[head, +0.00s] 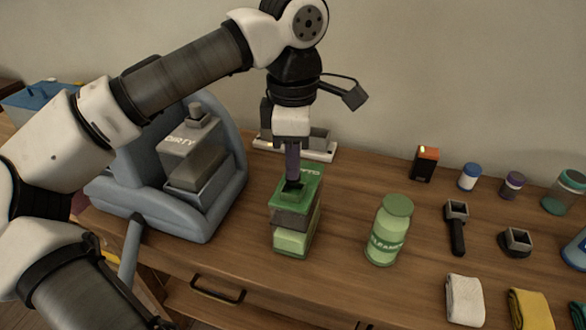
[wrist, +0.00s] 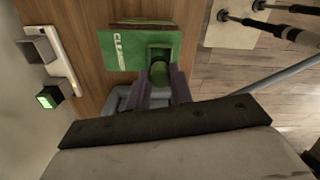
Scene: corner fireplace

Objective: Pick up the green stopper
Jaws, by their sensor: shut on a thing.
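The green stopper (wrist: 160,73) shows in the wrist view between the two purple fingers of my gripper (wrist: 160,86). In the head view my gripper (head: 292,182) points straight down over the green-topped tank (head: 311,178), and its fingers hide the stopper. My gripper is shut on the stopper. The stopper is at the square neck in the tank's top; I cannot tell whether it is seated or slightly raised. The tank's green lettered top (wrist: 122,50) also shows in the wrist view.
A blue-grey machine holding a tank marked DIRTY (head: 189,143) stands to the left. A green bottle (head: 388,230) stands close on the right. Farther right are small jars, a black tool (head: 457,228) and folded cloths (head: 464,300). A white-based holder (head: 318,154) stands behind, near the wall.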

